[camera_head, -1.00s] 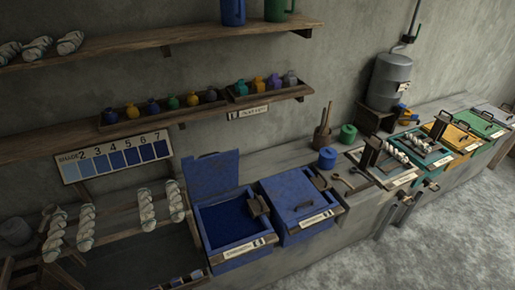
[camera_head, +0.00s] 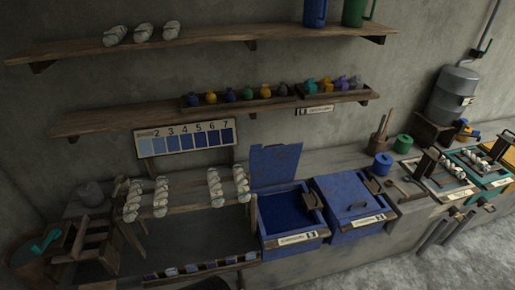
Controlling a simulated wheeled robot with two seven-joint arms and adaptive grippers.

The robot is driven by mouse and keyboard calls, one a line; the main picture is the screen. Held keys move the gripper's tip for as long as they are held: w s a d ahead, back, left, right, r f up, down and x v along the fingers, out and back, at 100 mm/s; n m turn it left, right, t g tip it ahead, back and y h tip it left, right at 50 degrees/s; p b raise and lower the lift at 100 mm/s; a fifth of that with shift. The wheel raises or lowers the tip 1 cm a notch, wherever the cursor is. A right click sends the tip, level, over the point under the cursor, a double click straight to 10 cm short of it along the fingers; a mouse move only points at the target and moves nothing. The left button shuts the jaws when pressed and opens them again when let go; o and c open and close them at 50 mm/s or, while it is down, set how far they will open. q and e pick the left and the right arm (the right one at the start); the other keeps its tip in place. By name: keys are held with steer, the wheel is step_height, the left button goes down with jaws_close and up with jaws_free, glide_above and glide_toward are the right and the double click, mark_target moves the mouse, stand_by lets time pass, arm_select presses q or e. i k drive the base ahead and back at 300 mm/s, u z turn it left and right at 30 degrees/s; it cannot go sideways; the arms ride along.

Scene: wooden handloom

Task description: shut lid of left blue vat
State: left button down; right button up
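The left blue vat (camera_head: 264,238) stands open in the bench, with dark blue liquid (camera_head: 284,211) inside and a pale label on its front. Its blue lid (camera_head: 275,165) stands raised at the back edge, close to upright. A dark brown fitting (camera_head: 310,197) sits at the vat's right rim. Neither of my grippers is in view.
A second blue vat (camera_head: 344,199) with its lid shut stands close on the right. Skeins (camera_head: 214,188) hang on a rack at left. A numbered shade card (camera_head: 186,139) and bottle shelf (camera_head: 120,118) are behind. Small cups (camera_head: 386,163) stand further right.

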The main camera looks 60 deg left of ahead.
mark_target(278, 163)
steer(key=k, duration=0.2)
steer(key=u, duration=1)
